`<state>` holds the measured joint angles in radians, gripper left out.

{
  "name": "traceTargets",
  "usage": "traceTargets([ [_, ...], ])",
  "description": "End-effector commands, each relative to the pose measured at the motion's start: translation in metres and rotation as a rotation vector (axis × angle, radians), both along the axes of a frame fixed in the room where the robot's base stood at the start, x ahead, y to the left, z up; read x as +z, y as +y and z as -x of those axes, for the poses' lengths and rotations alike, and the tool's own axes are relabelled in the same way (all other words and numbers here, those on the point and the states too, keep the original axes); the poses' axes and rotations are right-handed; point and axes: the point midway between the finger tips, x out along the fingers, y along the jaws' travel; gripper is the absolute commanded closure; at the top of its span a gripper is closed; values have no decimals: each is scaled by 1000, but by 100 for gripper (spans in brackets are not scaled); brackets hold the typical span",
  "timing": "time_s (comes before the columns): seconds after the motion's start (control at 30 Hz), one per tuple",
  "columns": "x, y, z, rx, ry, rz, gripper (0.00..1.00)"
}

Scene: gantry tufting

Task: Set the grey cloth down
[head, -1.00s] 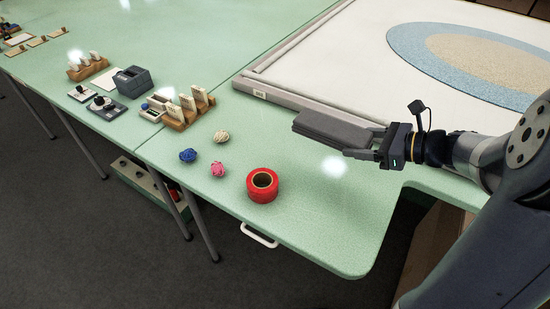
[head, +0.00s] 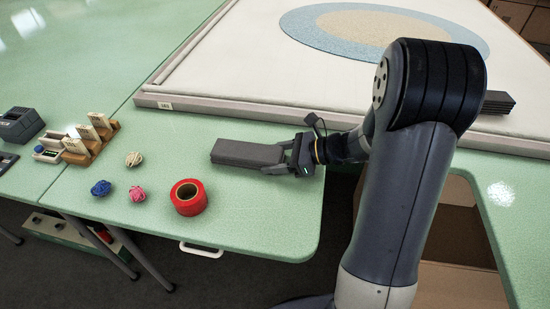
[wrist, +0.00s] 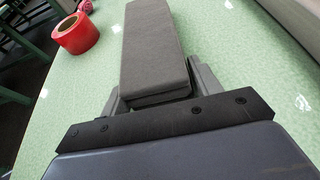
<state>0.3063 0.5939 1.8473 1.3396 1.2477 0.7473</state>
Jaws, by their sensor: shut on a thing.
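The grey cloth (head: 246,153) is a folded, flat, dark grey block in the head view, over the green table between the red tape roll and the white frame. My gripper (head: 287,160) is shut on its right end. In the wrist view the cloth (wrist: 155,45) reaches away from between the two fingers of my gripper (wrist: 160,92). It looks level and at or very close to the table top; I cannot tell whether it touches.
A red tape roll (head: 188,197) and balls of pink (head: 137,193), blue (head: 101,188) and cream yarn (head: 133,159) lie to the left. The white frame's rail (head: 220,108) runs behind. A dark grey stack (head: 498,103) lies at right. The table's front is clear.

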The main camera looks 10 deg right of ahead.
Motion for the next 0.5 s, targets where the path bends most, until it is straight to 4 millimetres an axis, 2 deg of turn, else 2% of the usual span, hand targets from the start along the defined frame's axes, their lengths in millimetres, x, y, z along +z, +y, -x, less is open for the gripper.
traceTargets([
  [0.3, -3, 0, 0, 0, -1, -1, 66],
  [0.33, -2, 0, 0, 0, -1, 0, 38],
  [0.5, -2, 0, 0, 0, -1, 0, 24],
])
